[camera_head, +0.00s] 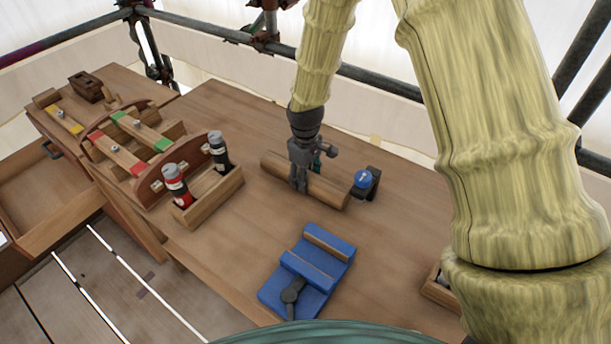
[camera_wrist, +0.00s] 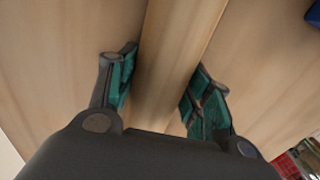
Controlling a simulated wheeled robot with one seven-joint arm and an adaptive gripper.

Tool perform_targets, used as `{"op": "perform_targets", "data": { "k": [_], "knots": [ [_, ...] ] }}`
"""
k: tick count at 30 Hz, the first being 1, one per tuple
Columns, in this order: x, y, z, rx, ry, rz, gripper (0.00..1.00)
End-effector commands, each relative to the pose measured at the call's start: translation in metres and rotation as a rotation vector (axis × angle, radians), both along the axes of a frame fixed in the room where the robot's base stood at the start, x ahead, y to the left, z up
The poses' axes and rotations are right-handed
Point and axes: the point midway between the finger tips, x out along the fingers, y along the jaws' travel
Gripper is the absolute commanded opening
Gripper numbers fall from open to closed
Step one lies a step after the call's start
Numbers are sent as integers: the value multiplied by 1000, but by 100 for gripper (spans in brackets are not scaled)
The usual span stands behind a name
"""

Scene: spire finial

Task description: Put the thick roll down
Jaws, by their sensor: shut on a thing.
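The thick roll (camera_head: 325,192) is a long, plain wooden cylinder lying level at the middle of the bench. My gripper (camera_head: 300,178) comes down on it from above and is shut around its middle. In the wrist view the roll (camera_wrist: 172,55) runs lengthwise between the two green-padded fingers of my gripper (camera_wrist: 158,92). Both ends of the roll stick out past the fingers. The roll is at or very close to the bench top (camera_head: 225,255); I cannot tell whether it touches.
A black holder with a round blue face (camera_head: 363,180) stands by the roll's right end. A blue vise-like block (camera_head: 308,270) lies in front. A wooden box (camera_head: 210,200) with a red bottle (camera_head: 176,185) and a black bottle (camera_head: 219,152) is left. Bench between is clear.

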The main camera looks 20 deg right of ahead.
Motion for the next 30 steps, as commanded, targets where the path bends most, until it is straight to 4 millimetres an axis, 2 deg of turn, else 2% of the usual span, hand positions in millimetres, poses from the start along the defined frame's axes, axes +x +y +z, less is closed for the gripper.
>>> {"op": "perform_targets", "data": {
  "k": [13,14,16,17,30],
  "knots": [
    [0,0,-7,1,-1,0,16],
    [0,0,-7,1,-1,0,55],
    [0,0,-6,1,-1,0,68],
    [0,0,-6,1,-1,0,71],
    [0,0,-1,0,-1,0,71]
  ]
}}
